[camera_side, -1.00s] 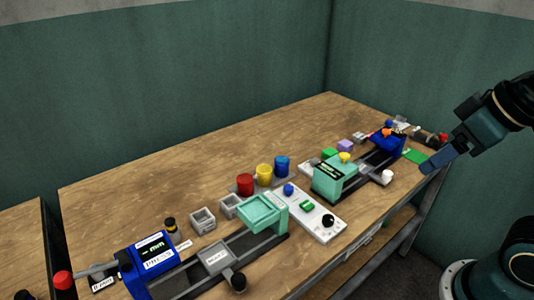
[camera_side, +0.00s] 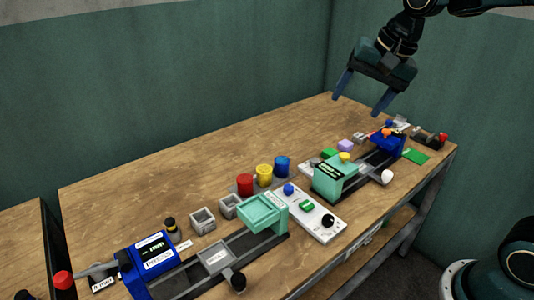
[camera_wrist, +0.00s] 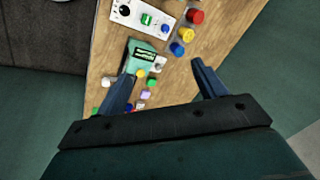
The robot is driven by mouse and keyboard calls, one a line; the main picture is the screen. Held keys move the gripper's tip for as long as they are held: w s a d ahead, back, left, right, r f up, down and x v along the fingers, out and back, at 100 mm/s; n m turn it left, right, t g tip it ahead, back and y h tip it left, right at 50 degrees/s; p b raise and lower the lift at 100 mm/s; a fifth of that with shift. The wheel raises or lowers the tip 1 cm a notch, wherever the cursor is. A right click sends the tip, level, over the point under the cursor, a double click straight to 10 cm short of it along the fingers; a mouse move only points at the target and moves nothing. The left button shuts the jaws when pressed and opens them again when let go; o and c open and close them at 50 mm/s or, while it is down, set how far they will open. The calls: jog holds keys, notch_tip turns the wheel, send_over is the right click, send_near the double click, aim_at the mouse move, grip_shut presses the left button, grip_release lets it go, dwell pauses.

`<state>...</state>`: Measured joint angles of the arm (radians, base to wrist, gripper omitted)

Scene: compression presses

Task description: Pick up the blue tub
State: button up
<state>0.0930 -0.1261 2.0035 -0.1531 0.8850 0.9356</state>
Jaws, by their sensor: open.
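The blue tub (camera_side: 282,167) stands upright on the wooden table, at the right end of a short row with a yellow tub (camera_side: 264,173) and a red tub (camera_side: 245,185). In the wrist view the blue tub (camera_wrist: 177,49) is ahead of the fingertips, a little right of the middle between them. My gripper (camera_side: 358,105) is open and empty, high above the table's far right part, to the right of the blue tub and well apart from it. Its two blue fingers also show in the wrist view (camera_wrist: 163,68).
A white control panel (camera_side: 312,214) lies in front of the tubs. A green press (camera_side: 335,182) stands to their right, and a blue press (camera_side: 155,262) at the front left. Small coloured blocks lie by the right press. The table behind the tubs is clear.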

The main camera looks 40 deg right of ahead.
jog(key=w+d+f+m, duration=0.1)
jog(key=w+f+m, duration=0.25)
jog(key=w, duration=0.45)
jog(key=m+g+y, duration=0.2)
jog(key=m, duration=1.1)
send_over(282, 160)
jog(key=s+d, duration=0.2)
notch_tip(282, 160, down, 18)
jog(key=f, duration=0.1)
jog(key=shift+d+x, duration=0.15)
jog(key=shift+x, duration=1.85)
jog(key=shift+d+x, duration=0.1)
jog(key=shift+x, duration=1.85)
jog(key=shift+f, duration=0.15)
jog(key=shift+x, duration=2.55)
jog(key=shift+s, duration=0.2)
jog(key=c, duration=1.1)
